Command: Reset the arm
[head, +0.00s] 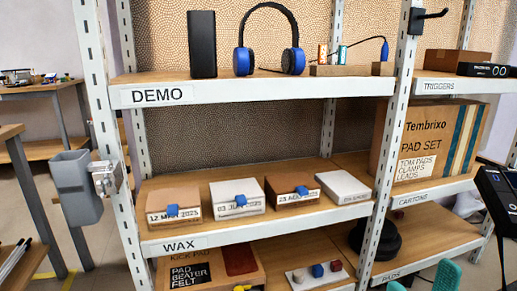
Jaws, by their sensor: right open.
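My right gripper (422,277) shows at the bottom right edge of the head view. Its two teal fingertips stand apart with nothing visible between them, so it is open and empty. It is in front of the lower shelves, near the label "PADS". The rest of this gripper is cut off by the picture's edge. A black arm part of mine (497,200) shows at the far right edge. My left gripper is out of view.
A white shelf rack (250,91) fills the middle, with headphones (243,63), dated wax boxes (237,197) and a large carton (429,140). A grey holder (78,195) hangs on the left post. A black hook (430,15) juts out at the upper right.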

